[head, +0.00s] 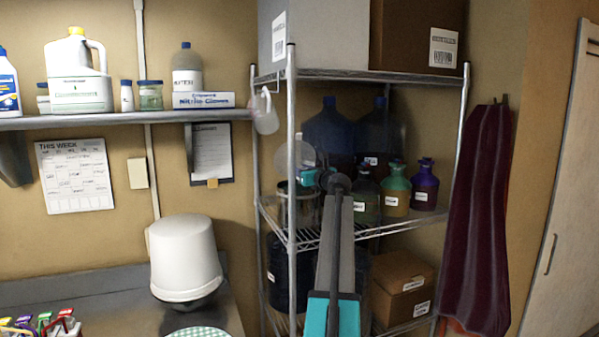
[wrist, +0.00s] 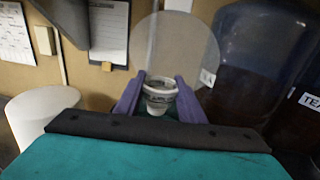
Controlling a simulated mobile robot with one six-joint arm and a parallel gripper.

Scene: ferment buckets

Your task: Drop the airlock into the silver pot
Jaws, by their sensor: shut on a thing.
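My gripper (head: 314,179) is at the wire rack's middle shelf, at the far end of my arm. In the wrist view its two purple fingers (wrist: 159,98) are shut on a small, pale, cup-like piece with a dark band, which looks like the airlock (wrist: 158,88). A silver pot (head: 299,211) stands on the middle shelf, just below and left of my gripper, partly hidden by the rack post. I cannot tell whether the airlock is over its opening. A pale translucent disc (head: 297,157) is behind my gripper; it also shows in the wrist view (wrist: 180,48).
Several stoppered bottles (head: 396,190) stand right of my gripper, with large dark jugs (head: 328,132) behind. The rack's front post (head: 291,130) is close on the left. A white upturned bucket (head: 185,255) stands on the counter.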

